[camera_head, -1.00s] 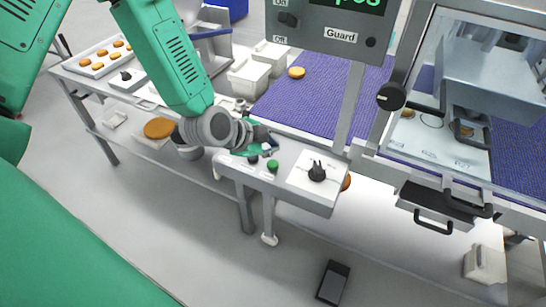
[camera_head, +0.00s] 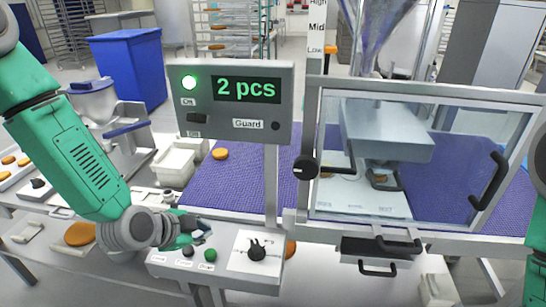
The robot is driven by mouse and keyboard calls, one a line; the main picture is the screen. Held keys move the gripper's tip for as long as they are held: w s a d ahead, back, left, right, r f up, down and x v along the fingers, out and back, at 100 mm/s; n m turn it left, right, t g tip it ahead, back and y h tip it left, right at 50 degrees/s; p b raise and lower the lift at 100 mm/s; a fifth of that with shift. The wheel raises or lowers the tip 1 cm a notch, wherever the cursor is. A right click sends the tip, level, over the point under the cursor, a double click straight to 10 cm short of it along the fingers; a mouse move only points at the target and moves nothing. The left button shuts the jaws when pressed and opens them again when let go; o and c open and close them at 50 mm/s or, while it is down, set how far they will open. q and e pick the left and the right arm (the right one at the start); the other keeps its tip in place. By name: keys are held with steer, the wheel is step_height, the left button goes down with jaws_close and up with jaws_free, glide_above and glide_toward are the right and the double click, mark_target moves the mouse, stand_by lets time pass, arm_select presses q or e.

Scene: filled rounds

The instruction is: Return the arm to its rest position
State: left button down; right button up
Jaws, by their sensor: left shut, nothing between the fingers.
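My left arm comes in from the left, green with a grey wrist. My left gripper (camera_head: 197,228) is shut and empty, low over the left part of the button panel (camera_head: 172,259), by its buttons. I cannot tell whether it touches the panel. My right gripper is not in view; a green part of mine shows at the right edge.
A control box (camera_head: 230,103) reads "2 pcs" with a lit green lamp. A black knob (camera_head: 257,250) sits right of the green button (camera_head: 210,255). The clear guard (camera_head: 455,160) stands over the purple belt (camera_head: 235,195). White bins (camera_head: 172,168) and a blue bin (camera_head: 128,70) are behind.

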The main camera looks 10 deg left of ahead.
arm_select(q)
steer(key=s+a+f+n+g+y+b, duration=0.15)
steer(key=s+f+n+g, duration=0.45)
steer(key=s, duration=0.9)
steer(key=s+a+f+n+g+y, duration=0.1)
steer(key=s+f+n+g+y, duration=0.15)
steer(key=s+f+n, duration=0.75)
step_height(320, 180, down, 13)
steer(key=s+d+m+b, duration=0.1)
steer(key=s+m+b, duration=0.1)
steer(key=b, duration=1)
steer(key=shift+d+m+h+b, duration=0.2)
steer(key=shift+m+h+b, duration=0.2)
steer(key=shift+m, duration=0.4)
steer(key=shift+t, duration=0.25)
